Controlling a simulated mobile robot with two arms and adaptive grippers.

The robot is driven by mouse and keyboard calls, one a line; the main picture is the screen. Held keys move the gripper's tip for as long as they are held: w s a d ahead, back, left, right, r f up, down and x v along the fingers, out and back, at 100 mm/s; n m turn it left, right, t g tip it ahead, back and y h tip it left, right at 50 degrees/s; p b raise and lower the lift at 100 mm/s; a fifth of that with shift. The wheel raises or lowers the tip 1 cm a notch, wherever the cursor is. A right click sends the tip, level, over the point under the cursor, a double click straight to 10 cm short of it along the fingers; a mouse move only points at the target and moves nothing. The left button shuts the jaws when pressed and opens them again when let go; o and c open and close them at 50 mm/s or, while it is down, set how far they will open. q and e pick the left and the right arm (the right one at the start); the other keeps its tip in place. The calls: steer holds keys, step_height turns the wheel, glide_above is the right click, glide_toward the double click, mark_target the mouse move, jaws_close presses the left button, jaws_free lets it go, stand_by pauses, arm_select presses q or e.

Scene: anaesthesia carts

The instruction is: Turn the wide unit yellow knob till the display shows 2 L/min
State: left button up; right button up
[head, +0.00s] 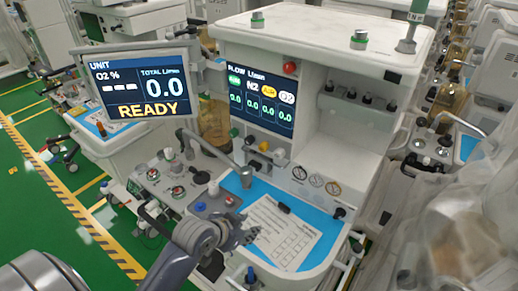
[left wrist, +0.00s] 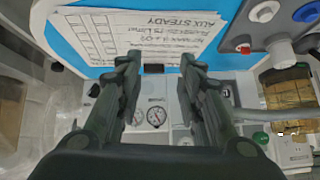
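The wide unit's flow display (head: 262,98) shows 0.0 in each of its several columns, one with a yellow label. A tilted screen (head: 140,87) at left reads READY and a total of 0.0 L/min. A small yellow knob (head: 263,146) seems to sit in the row of knobs below the flow display; it is tiny here. My left gripper (head: 245,235) is over the paper on the worktop, below and in front of that row, apart from it. In the left wrist view its fingers (left wrist: 160,58) are spread with nothing between them. My right gripper is not in view.
The worktop holds a printed sheet (head: 283,232) on a blue mat (head: 318,218) with a black clip. Round gauges (head: 315,180) are on the front panel. Other carts stand at left and right.

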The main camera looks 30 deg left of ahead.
mark_target(262, 149)
arm_select(q)
steer(key=w+a+r+t, duration=0.1)
steer(key=w+a+r, duration=0.1)
steer(key=w+r, duration=0.2)
steer(key=w+a+r+t, duration=0.2)
steer(key=w+a+r, duration=0.1)
steer(key=w, duration=0.3)
steer(key=w+a+r+t, duration=0.2)
steer(key=w+a+r, duration=0.1)
steer(key=w+r, duration=0.1)
steer(key=shift+w+a+r+p, duration=0.2)
steer(key=shift+w+r+p, duration=0.1)
steer(key=shift+w, duration=0.1)
steer(key=p+x, duration=0.2)
steer(key=x, duration=0.7)
steer(key=shift+w+f, duration=0.1)
steer(key=shift+f, duration=0.05)
steer(key=c, duration=0.8)
